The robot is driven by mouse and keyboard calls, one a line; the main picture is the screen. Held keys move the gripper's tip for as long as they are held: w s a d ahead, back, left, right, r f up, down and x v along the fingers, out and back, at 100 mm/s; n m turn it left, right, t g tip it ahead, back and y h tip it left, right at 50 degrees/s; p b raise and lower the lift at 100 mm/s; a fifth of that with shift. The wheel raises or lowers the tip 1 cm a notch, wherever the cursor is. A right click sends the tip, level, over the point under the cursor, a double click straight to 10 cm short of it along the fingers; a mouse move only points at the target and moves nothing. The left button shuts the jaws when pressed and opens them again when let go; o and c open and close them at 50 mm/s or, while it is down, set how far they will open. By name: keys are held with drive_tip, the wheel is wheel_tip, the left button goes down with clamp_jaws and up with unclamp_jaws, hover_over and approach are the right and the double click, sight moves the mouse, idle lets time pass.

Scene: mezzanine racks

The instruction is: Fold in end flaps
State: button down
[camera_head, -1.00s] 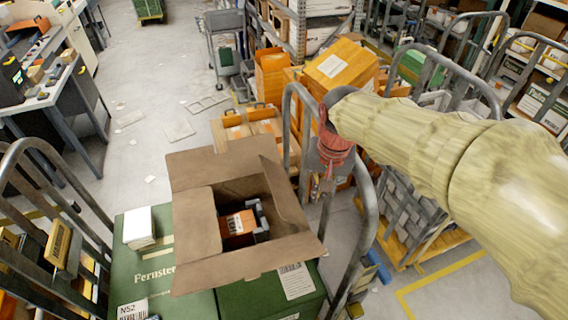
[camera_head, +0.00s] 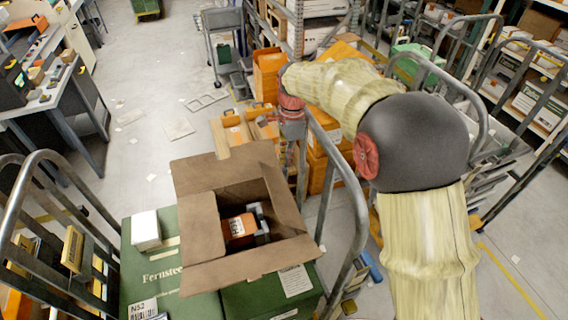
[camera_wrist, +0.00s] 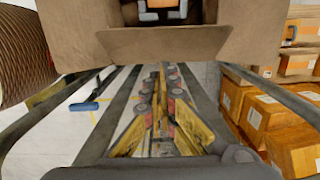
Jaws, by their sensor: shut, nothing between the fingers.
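An open brown cardboard box (camera_head: 192,225) stands on green boxes on a cart, its flaps spread around the opening. The far flap (camera_head: 215,172), left flap and near flap (camera_head: 240,266) splay outward; the right flap (camera_head: 278,185) rises along the right side. An orange item (camera_head: 238,226) and a grey item lie inside. My gripper (camera_head: 298,155) is shut and empty, beyond the box's far right corner beside the cart's rail. In the wrist view, its yellow fingers (camera_wrist: 161,72) point toward the box, with a flap (camera_wrist: 165,42) just past their tips. I cannot tell whether they touch.
The cart's grey tube rails (camera_head: 345,175) stand right and left of the box. Green boxes (camera_head: 160,268) bear a small white stack (camera_head: 145,230). Orange boxes (camera_head: 268,72) and racks stand behind my arm.

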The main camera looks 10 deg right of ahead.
approach(271, 191)
drive_tip(key=d+f, duration=0.4)
drive_tip(key=shift+w+a+f+p, duration=0.15)
drive_tip(key=shift+a+f+p, duration=0.35)
drive_tip(key=shift+a+f, duration=0.7)
drive_tip(key=shift+f, duration=0.1)
drive_tip(key=shift+s+a+f+h+b, duration=0.15)
drive_tip(key=shift+a+f+h+b, duration=0.15)
drive_tip(key=shift+a+h, duration=0.2)
drive_tip(key=shift+s+a+f+h+b, duration=0.2)
drive_tip(key=shift+a+f+h, duration=0.2)
drive_tip(key=shift+a, duration=0.2)
drive_tip(key=a+f+t+h+b, duration=0.1)
drive_tip(key=a+f+h+b, duration=0.4)
drive_tip(key=f+b, duration=0.3)
drive_tip(key=shift+s+a+t+h+b, duration=0.4)
drive_tip(key=shift+h+b, duration=0.4)
drive_tip(key=shift+b, duration=1.15)
drive_tip(key=shift+f, duration=0.2)
drive_tip(key=shift+d+r, duration=0.1)
drive_tip(key=shift+d, duration=0.05)
